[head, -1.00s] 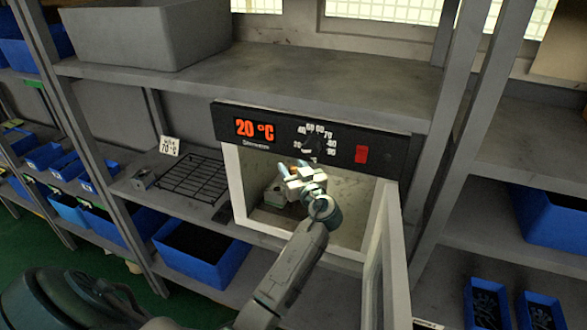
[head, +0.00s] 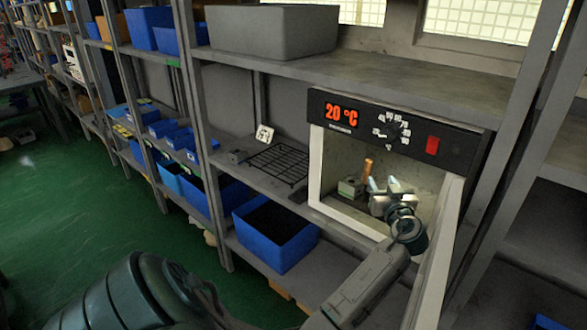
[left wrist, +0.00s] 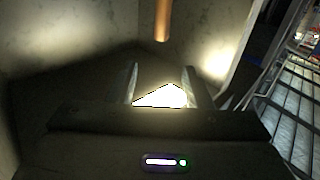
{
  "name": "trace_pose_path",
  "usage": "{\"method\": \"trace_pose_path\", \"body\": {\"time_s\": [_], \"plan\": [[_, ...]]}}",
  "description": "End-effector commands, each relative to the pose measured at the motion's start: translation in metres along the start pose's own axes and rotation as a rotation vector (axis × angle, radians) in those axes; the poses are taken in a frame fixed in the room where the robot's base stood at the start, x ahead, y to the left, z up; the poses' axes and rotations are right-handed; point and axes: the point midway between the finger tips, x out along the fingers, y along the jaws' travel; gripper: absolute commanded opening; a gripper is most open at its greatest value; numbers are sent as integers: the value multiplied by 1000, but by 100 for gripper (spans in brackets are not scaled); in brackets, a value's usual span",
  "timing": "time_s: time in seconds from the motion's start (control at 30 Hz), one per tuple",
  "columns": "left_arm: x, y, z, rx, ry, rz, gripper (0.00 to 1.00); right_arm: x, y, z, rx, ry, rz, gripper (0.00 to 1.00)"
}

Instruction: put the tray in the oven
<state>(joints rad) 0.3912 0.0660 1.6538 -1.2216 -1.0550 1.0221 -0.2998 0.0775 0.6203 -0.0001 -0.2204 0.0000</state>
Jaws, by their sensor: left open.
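The oven (head: 395,128) stands on the shelf with its display reading 20 °C and its door (head: 437,255) swung open to the right. My left gripper (head: 383,184) is inside the oven's mouth, open, with nothing seen between its fingers; they also show in the left wrist view (left wrist: 162,82). A small grey-green block (head: 350,187) and an upright copper-coloured pin (head: 367,168) are in the oven, left of the fingers. The pin also shows in the left wrist view (left wrist: 163,20). A dark flat area lies beneath them; I cannot tell whether it is the tray. My right gripper is out of view.
A black wire rack (head: 280,163) lies on the shelf left of the oven, beside a small 70° sign (head: 264,135). A grey bin (head: 272,30) stands above. The oven's frame and open door closely surround my left arm.

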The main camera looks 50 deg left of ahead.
Motion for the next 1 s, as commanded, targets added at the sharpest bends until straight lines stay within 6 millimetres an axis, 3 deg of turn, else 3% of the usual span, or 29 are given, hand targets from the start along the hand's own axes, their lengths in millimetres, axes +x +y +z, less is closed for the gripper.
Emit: {"method": "trace_pose_path", "body": {"time_s": [0.17,0.27,0.37,0.57,0.67,0.77,0.97,1.0], "plan": [[0,0,1,2,-2,4,45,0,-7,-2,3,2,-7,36],[-6,1,13,23,-22,47,45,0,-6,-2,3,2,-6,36],[-19,4,35,64,-59,150,45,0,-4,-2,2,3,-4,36],[-67,10,89,152,-122,435,45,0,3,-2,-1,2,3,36],[-92,10,125,196,-155,560,45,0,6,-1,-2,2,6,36],[-111,8,178,252,-217,649,45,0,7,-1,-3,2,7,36],[-136,-12,297,366,-383,725,45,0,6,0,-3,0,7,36],[-143,-20,326,393,-428,737,45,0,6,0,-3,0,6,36]]}}
